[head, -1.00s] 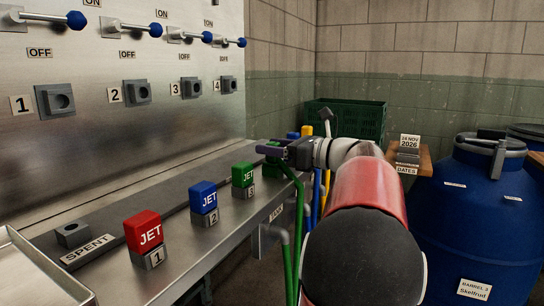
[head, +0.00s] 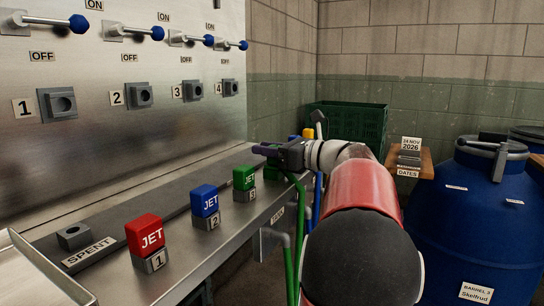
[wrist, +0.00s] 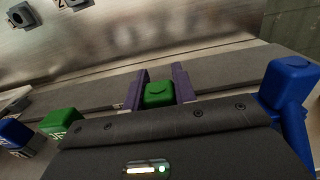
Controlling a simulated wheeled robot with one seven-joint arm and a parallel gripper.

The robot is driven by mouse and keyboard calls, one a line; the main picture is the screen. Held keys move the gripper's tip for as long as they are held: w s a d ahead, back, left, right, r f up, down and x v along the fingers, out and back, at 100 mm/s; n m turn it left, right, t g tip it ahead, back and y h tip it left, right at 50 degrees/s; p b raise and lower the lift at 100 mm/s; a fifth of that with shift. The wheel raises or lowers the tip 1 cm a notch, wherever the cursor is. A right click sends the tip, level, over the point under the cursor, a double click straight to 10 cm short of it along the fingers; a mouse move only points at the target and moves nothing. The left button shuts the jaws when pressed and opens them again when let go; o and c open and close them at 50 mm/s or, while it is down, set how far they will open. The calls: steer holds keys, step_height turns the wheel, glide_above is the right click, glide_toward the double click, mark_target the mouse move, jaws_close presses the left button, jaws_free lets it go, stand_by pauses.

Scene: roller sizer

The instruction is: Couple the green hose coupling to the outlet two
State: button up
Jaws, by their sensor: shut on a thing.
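The green hose coupling (wrist: 160,94) sits between the purple fingers of my gripper (wrist: 158,88) in the wrist view, shut on it. In the head view my gripper (head: 268,150) is above the far part of the steel bench, with the green hose (head: 291,235) hanging below it. Outlet two (head: 139,95) is a grey socket on the steel panel beside the plate marked 2, up and left of my gripper and well apart from it. No hose shows on it. Its lever above points outward.
Outlets one (head: 60,104), three (head: 189,91) and four (head: 229,88) flank it. Red (head: 144,233), blue (head: 204,200) and green (head: 244,178) JET blocks line the bench. A blue coupling (wrist: 290,82) stands right of my gripper in the wrist view. Blue barrels stand at right.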

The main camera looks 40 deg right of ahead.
steer(key=shift+r, duration=0.1)
step_height(320, 180, up, 20)
steer(key=p, duration=0.1)
steer(key=shift+p, duration=0.35)
